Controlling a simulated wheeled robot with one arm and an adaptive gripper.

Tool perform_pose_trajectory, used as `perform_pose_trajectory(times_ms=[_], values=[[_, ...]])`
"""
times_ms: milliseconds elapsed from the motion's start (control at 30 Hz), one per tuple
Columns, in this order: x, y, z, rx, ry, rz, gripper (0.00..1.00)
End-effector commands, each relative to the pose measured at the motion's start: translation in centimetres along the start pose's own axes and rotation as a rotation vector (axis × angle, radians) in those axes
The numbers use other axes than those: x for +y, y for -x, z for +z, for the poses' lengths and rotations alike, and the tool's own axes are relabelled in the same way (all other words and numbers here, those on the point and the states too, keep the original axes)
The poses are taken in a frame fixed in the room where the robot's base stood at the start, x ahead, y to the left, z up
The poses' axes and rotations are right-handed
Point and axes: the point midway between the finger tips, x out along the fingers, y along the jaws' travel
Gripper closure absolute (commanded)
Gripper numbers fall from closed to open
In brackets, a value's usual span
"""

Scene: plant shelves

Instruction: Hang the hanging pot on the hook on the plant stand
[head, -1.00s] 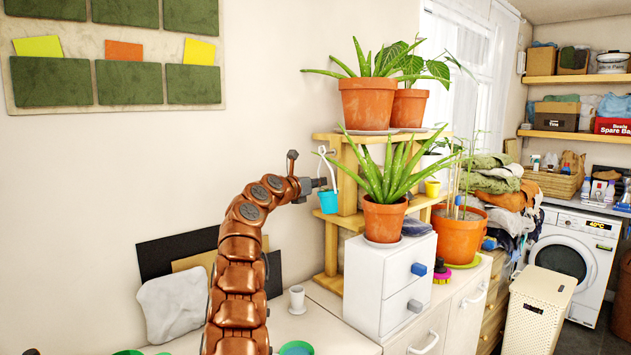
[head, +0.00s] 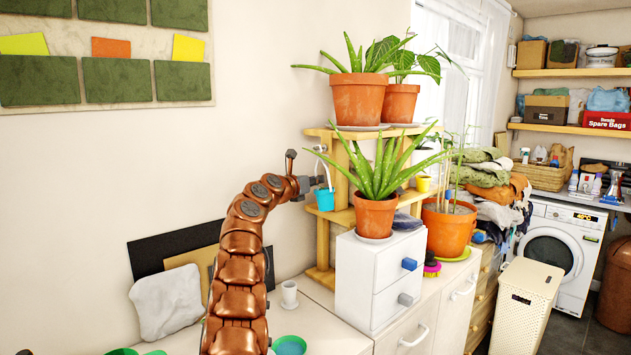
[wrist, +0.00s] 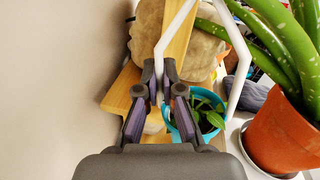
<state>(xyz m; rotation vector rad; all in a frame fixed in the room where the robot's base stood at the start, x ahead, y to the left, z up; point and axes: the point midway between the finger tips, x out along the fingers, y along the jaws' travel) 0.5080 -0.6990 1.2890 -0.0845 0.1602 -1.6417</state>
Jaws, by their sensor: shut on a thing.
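The hanging pot (head: 324,201) is small and turquoise with a white hanger (head: 322,158). My gripper (head: 322,183) is shut on the hanger, and the pot hangs roughly upright below it. In the wrist view, the fingers (wrist: 159,82) close on one white strap (wrist: 177,30), and the turquoise pot (wrist: 171,134) with green leaves lies beneath, partly covered by the fingers. The wooden plant stand (head: 323,246) is right beside and behind the pot, its top shelf slightly above my gripper. I cannot make out the hook.
A potted aloe (head: 375,216) on a white drawer unit (head: 357,283) stands close to the right of the pot. Another aloe (head: 357,100) is on the stand's top shelf. A white cup (head: 289,294) stands below on the counter.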

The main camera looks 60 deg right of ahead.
Motion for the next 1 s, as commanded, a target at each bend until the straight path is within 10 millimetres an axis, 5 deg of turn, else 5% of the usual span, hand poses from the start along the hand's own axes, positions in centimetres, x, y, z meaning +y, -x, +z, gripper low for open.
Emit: perform_pose_trajectory(times_ms=[467, 767, 1000], values=[[0.04, 0.02, 0.01, 0.000, 0.000, 0.001, 1.00], [0.05, 0.01, -0.01, 0.000, 0.000, 0.001, 0.66], [0.05, 0.01, -0.04, 0.000, 0.000, 0.001, 0.65]])
